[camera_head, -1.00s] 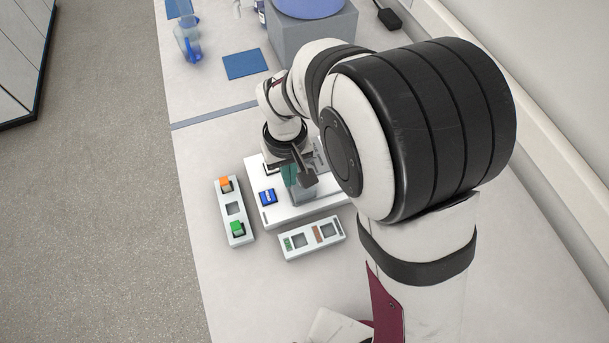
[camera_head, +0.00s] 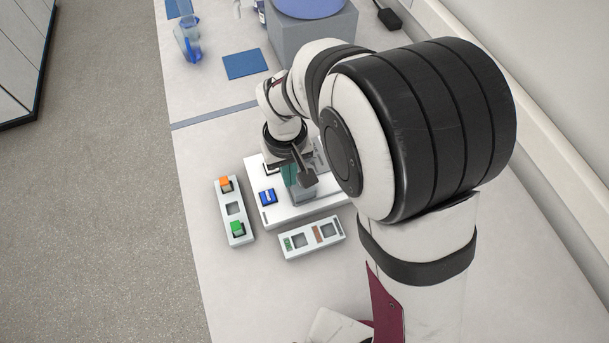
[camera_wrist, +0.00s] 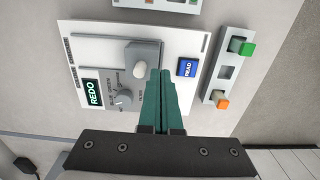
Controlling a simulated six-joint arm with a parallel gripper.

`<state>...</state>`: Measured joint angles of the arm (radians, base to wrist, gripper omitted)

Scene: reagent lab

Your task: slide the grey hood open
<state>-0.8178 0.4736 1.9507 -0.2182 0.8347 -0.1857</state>
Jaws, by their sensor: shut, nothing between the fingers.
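The grey hood (camera_wrist: 150,52) is a small box on the white instrument (camera_wrist: 185,42), with a pale rounded knob (camera_wrist: 139,70) at its near side in the wrist view. In the head view the hood (camera_head: 303,196) shows just below my gripper. My gripper (camera_wrist: 161,72) has green fingers, shut together and empty. Their tips are beside the knob and the hood's near edge in the wrist view. I cannot tell whether they touch. In the head view my wrist partly hides the fingers and the instrument.
The instrument carries a REDO display (camera_wrist: 92,93), a dial (camera_wrist: 124,97) and a blue READ button (camera_wrist: 187,67). A rack (camera_head: 233,210) with orange and green pieces stands left of it. Another rack (camera_head: 312,238) lies in front. The bench at front left is clear.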

